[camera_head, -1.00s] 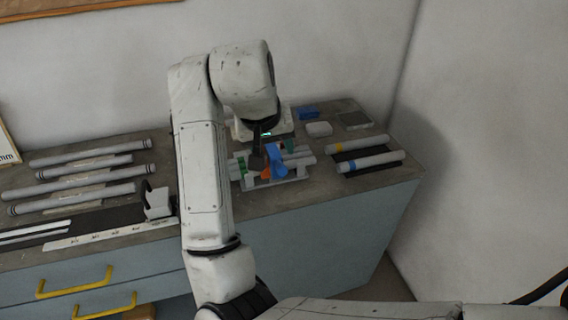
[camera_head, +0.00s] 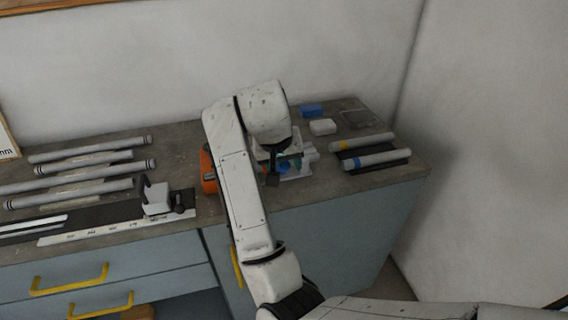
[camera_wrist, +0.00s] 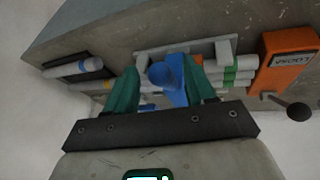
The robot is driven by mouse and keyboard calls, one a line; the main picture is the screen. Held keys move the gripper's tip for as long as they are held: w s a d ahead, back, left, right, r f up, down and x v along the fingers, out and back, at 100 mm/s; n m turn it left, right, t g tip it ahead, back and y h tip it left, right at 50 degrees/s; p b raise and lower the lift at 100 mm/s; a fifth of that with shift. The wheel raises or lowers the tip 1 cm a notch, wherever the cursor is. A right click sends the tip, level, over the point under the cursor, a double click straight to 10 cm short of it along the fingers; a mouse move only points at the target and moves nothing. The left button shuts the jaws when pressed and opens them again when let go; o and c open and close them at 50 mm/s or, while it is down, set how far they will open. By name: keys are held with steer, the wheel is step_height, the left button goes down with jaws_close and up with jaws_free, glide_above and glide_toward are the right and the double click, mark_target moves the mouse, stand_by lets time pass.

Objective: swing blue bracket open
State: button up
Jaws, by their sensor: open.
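The blue bracket (camera_wrist: 166,75) shows in the wrist view at the jig (camera_wrist: 186,50), with a rounded blue end facing the camera. My gripper (camera_wrist: 164,86) is open, with one teal finger to each side of the bracket. I cannot tell whether either finger touches it. In the head view, a small blue part of the bracket (camera_head: 284,168) shows beside my gripper (camera_head: 279,173). My arm hides much of the light grey jig (camera_head: 306,162) there.
An orange box (camera_head: 208,170) stands left of my arm; it also shows in the wrist view (camera_wrist: 288,58). Banded tubes (camera_head: 375,160) lie on a dark pad to the right. A white block (camera_head: 322,127) and a blue block (camera_head: 312,110) sit behind. More tubes (camera_head: 80,172) lie left.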

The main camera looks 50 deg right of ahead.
steer(key=shift+c, duration=0.5)
jaws_close()
